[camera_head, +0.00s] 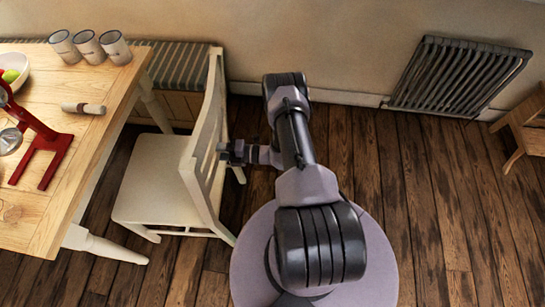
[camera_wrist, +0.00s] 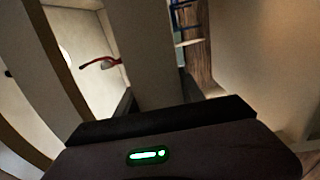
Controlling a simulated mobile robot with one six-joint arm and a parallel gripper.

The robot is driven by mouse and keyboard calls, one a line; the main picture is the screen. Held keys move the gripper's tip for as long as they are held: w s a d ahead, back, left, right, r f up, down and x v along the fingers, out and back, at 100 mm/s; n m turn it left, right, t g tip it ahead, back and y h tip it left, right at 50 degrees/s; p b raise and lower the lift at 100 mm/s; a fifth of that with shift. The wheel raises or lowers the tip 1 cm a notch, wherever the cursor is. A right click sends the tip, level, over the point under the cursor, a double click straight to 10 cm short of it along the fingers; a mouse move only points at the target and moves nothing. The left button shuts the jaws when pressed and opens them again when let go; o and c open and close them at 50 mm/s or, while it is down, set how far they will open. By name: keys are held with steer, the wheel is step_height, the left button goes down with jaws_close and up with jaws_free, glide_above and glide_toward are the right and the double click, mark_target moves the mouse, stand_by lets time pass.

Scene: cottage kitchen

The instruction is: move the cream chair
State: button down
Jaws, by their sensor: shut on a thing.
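The cream chair (camera_head: 156,178) stands upright beside the wooden table, its seat toward the table and its slatted backrest toward my arm in the head view. My gripper (camera_head: 226,152) is at the backrest, shut on a part of it. In the wrist view a pale upright slat of the chair (camera_wrist: 150,55) runs down between the dark fingers of my gripper (camera_wrist: 155,105). The exact contact is partly hidden by the gripper body.
The wooden table (camera_head: 112,100) at left holds three grey cups (camera_head: 88,46), a bowl (camera_head: 14,66), a rolling-pin-like object (camera_head: 83,108) and a red stand (camera_head: 42,150). A radiator (camera_head: 458,75) is on the back wall. A wooden stool (camera_head: 527,125) stands far right. The floor (camera_head: 430,180) between is clear.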

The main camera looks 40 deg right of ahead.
steer(key=c, duration=1.1)
jaws_free()
steer(key=shift+s+a+f, duration=0.15)
steer(key=shift+s+f, duration=0.05)
steer(key=o, duration=0.4)
steer(key=shift+o, duration=0.5)
steer(key=shift+d+r, duration=0.15)
steer(key=shift+d, duration=0.05)
steer(key=b+v, duration=0.1)
steer(key=v, duration=1.1)
steer(key=shift+d, duration=0.1)
